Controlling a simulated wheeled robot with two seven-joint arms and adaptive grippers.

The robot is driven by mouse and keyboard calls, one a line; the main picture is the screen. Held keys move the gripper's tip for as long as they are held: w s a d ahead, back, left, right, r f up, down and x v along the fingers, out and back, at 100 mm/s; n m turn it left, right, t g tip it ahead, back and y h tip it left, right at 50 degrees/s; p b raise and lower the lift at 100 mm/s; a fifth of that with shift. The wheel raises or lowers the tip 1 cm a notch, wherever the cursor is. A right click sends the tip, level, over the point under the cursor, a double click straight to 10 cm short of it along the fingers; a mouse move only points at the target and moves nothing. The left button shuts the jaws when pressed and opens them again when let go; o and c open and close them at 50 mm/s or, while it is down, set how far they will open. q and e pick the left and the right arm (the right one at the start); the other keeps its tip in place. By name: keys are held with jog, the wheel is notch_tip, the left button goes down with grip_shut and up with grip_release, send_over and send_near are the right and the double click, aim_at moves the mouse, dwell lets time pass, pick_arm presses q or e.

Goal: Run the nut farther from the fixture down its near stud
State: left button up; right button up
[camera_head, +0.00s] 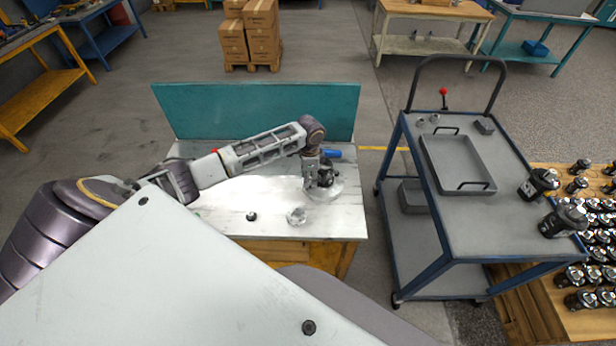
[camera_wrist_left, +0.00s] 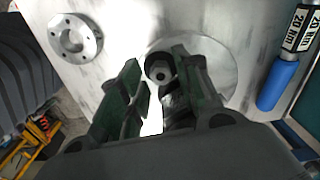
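My left gripper (camera_head: 321,182) is over the round metal disc (camera_head: 337,192) at the right side of the workbench. In the left wrist view its two fingers (camera_wrist_left: 158,62) stand apart. A dark round part with a hole (camera_wrist_left: 160,72) shows between and beyond the fingertips, over the pale disc (camera_wrist_left: 222,75); I cannot tell whether a finger touches it. A small dark piece (camera_head: 251,216) and a metal flange with holes (camera_head: 297,215) lie on the bench; the flange also shows in the wrist view (camera_wrist_left: 75,38). I cannot make out the nuts or studs for certain. My right gripper is out of view.
A wrench with a blue handle (camera_head: 331,153) lies behind the gripper, marked 20 Nm in the wrist view (camera_wrist_left: 278,85). A teal panel (camera_head: 262,108) closes the bench's back. A cart with a grey tray (camera_head: 432,172) stands to the right, across a floor gap.

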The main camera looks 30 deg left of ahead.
pick_arm(q)
jog(key=shift+d+f+n, duration=0.1)
jog(key=shift+d+n, duration=0.5)
jog(key=shift+n, duration=0.5)
jog(key=shift+w+a+n, duration=0.15)
jog(key=shift+w+n, duration=0.05)
jog(key=shift+n, duration=1)
jog(key=shift+s+a+n, duration=0.1)
jog(key=shift+n, duration=1.15)
jog(key=shift+s+a+n, duration=0.1)
jog(key=shift+n, duration=1.15)
